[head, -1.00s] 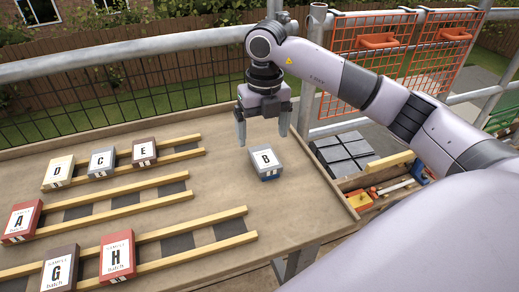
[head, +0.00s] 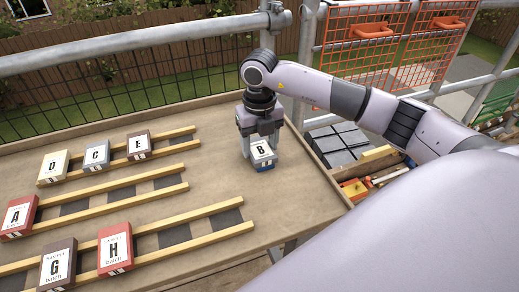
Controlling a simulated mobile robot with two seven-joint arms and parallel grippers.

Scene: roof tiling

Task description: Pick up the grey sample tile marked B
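The tile's far edge is hidden under the gripper. My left gripper is not in view.
Wooden rails on the table (head: 300,205) hold several tiles, among them tile E (head: 138,146), tile A (head: 18,216) and tile H (head: 115,249). A tray of dark tiles (head: 338,145) and a toolbox (head: 356,190) sit to the right. A metal railing (head: 150,40) runs behind.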

